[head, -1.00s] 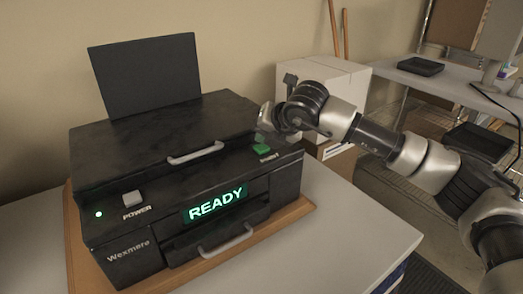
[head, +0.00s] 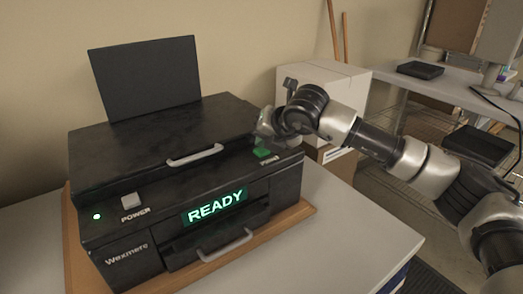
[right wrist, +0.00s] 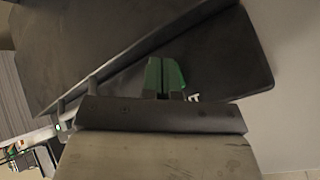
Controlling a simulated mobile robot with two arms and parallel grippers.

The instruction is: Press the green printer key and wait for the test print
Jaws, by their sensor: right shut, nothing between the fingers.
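The black printer (head: 130,160) sits on a wooden board on the table, its display (head: 215,206) reading READY in green. The green key (head: 262,153) is on the printer's top right, near the front edge. My right gripper (head: 264,140) is shut and empty, its fingertips right over the key. I cannot tell whether they touch it. In the right wrist view a green shape (right wrist: 165,75) shows at the fingers, over the dark printer top. My left gripper is not in view. The printer's rear tray (head: 145,75) stands upright, with no sheet seen.
A grey power button (head: 131,200) and a lit green lamp are on the printer's left front. A side table (head: 450,90) with black trays is at the right. The table top (head: 340,230) right of the printer is clear.

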